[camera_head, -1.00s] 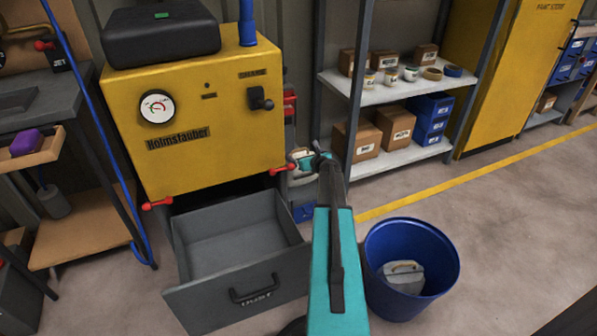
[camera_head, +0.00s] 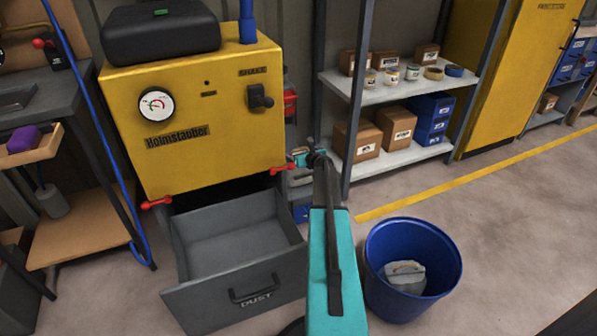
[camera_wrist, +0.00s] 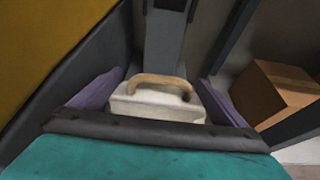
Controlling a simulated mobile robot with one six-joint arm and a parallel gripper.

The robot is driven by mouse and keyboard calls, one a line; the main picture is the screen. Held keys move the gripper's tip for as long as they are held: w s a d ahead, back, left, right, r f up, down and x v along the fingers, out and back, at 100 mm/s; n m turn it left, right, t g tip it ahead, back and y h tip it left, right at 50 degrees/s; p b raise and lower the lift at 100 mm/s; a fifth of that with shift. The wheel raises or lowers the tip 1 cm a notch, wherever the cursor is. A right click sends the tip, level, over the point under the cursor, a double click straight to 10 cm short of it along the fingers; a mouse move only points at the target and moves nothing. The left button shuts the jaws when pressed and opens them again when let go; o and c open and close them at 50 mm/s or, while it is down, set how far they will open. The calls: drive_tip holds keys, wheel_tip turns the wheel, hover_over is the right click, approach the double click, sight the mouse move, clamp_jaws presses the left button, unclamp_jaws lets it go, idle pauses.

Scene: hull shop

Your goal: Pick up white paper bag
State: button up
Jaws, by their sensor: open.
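The white paper bag (camera_wrist: 155,106) stands upright in the wrist view, with a tan handle on top. My gripper (camera_wrist: 158,94) is open, with one purple finger on each side of the bag. I cannot tell whether the fingers touch it. The bag's lower part is hidden behind the dark front edge of my gripper. In the head view my gripper (camera_head: 303,158) is small, just right of the yellow machine, and my arm hides much of that spot.
The yellow machine (camera_head: 215,120) has an open grey dust drawer (camera_head: 236,285) below it. A blue bin (camera_head: 412,235) holds a crumpled pale item (camera_head: 404,277). A grey shelf rack (camera_head: 390,95) with boxes stands close to the right. The floor right of the bin is clear.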

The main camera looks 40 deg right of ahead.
drive_tip(key=c, duration=1.5)
drive_tip(key=shift+r, duration=0.1)
drive_tip(key=shift+r+p, duration=0.6)
drive_tip(key=shift+r, duration=0.2)
drive_tip(key=shift+r+p, duration=0.55)
drive_tip(key=shift+r, duration=0.35)
drive_tip(key=shift+s+a+p, duration=0.4)
drive_tip(key=shift+s+a, duration=0.7)
drive_tip(key=shift+s, duration=1.7)
drive_tip(key=shift+s+a+p, duration=0.4)
drive_tip(key=shift+s+a, duration=0.75)
drive_tip(key=shift+s, duration=1.6)
drive_tip(key=shift+s+a+p, duration=0.4)
drive_tip(key=shift+s+a, duration=0.7)
drive_tip(key=shift+s, duration=1.7)
